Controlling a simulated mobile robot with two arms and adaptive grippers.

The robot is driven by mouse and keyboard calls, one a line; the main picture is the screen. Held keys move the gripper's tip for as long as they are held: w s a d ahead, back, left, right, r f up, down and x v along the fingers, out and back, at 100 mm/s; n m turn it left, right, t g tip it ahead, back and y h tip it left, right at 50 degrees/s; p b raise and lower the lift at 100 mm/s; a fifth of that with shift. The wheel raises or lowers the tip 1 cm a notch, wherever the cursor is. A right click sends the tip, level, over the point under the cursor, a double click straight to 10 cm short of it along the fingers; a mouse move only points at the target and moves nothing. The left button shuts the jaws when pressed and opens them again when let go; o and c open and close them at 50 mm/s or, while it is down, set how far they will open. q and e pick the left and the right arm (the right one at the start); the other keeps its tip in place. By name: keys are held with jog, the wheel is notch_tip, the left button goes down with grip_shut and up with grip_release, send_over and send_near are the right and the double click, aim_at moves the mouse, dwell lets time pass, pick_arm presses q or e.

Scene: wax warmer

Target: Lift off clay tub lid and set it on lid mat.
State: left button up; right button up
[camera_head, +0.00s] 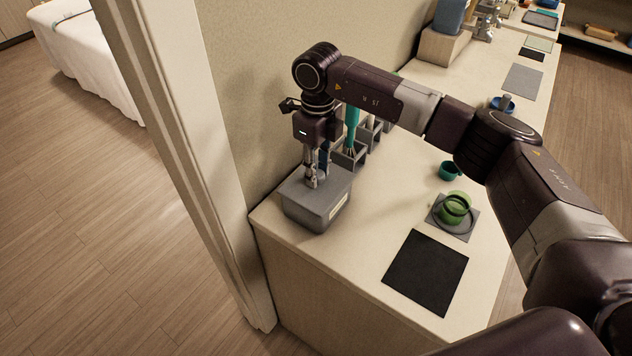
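The clay tub (315,215) is a grey box with a pale label on its front, standing at the left end of the counter near the wall. Its grey lid (331,177) lies on top. My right gripper (311,184) points straight down at the middle of the lid, at or just above it. Its fingers look close together, but whether they grip a knob is too small to tell. A flat black mat (426,272), likely the lid mat, lies bare at the counter's front. My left gripper does not show.
A green cup (456,206) sits on a grey square mat behind the black mat, with a small teal cup (450,170) beyond. Grey holders (349,154) with upright tools stand behind the tub. The counter (365,235) is clear between tub and black mat.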

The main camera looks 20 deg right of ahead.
grip_shut()
jog(key=shift+r, duration=0.45)
dwell(0.4)
jog(key=shift+r+p, duration=1.1)
jog(key=shift+r, duration=0.9)
